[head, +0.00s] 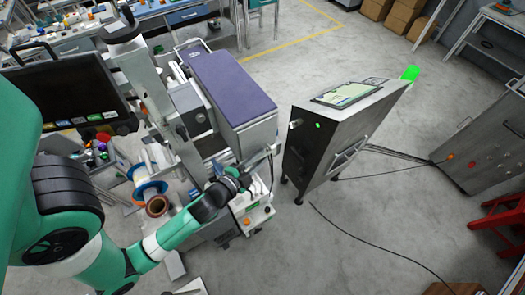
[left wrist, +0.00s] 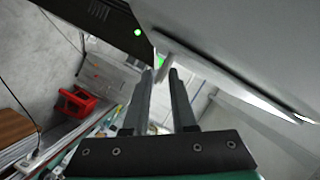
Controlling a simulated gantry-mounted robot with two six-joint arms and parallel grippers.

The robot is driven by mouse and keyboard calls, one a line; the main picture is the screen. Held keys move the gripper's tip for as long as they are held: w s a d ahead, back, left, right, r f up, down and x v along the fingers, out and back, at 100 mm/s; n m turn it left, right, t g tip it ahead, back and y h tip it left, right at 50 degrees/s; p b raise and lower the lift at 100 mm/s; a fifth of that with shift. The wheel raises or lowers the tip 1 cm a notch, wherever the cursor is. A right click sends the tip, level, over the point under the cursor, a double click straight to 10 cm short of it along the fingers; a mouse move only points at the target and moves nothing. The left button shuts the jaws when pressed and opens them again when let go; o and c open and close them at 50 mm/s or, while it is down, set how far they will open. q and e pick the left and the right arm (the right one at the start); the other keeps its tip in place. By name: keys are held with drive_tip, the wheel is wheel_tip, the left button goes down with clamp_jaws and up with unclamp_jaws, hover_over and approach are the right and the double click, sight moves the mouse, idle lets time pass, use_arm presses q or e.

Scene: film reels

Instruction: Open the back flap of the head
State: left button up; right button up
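The head (head: 235,95) is a grey box with a purple top, standing on a machine in the middle of the head view. My left gripper (head: 264,157) is at the lower front corner of this box, reaching in from below. In the left wrist view, the two dark fingers of my left gripper (left wrist: 160,76) stand a small gap apart, with nothing seen held. A grey panel (left wrist: 230,45) of the box fills the upper right. A short grey piece (left wrist: 168,46) at its edge lies just beyond the fingertips; contact cannot be told. My right gripper is not in view.
A metal cabinet with a tilted screen (head: 345,95) stands close to the right of the head. A black monitor (head: 68,90) and a copper-coloured reel (head: 157,207) are on the left. Cables (head: 385,250) cross the open floor at right.

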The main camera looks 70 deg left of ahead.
use_arm(q)
drive_tip(key=shift+x, duration=0.85)
clamp_jaws()
idle(0.8)
